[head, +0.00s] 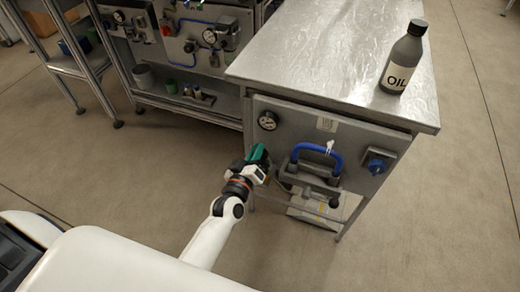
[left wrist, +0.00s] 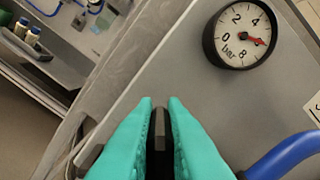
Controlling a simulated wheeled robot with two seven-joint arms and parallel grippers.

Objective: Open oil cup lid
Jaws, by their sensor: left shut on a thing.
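My left gripper (head: 259,158) is at the left front of the steel bench's grey panel, below the round gauge (head: 268,120). In the left wrist view its teal fingers (left wrist: 160,112) are shut on a narrow dark piece (left wrist: 160,140). I cannot tell whether this piece is the oil cup lid, since the fingers hide most of it. No oil cup is clearly visible around it. A dark bottle labelled OIL (head: 403,60) stands upright on the bench top, well apart from the gripper. My right gripper is not in view.
The panel carries a blue curved hose (head: 318,148), close to the right of the gripper, and a blue knob (head: 377,163). The gauge shows large in the left wrist view (left wrist: 240,35). The bench top (head: 300,50) is mostly clear. Another equipment bench (head: 190,98) stands behind left.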

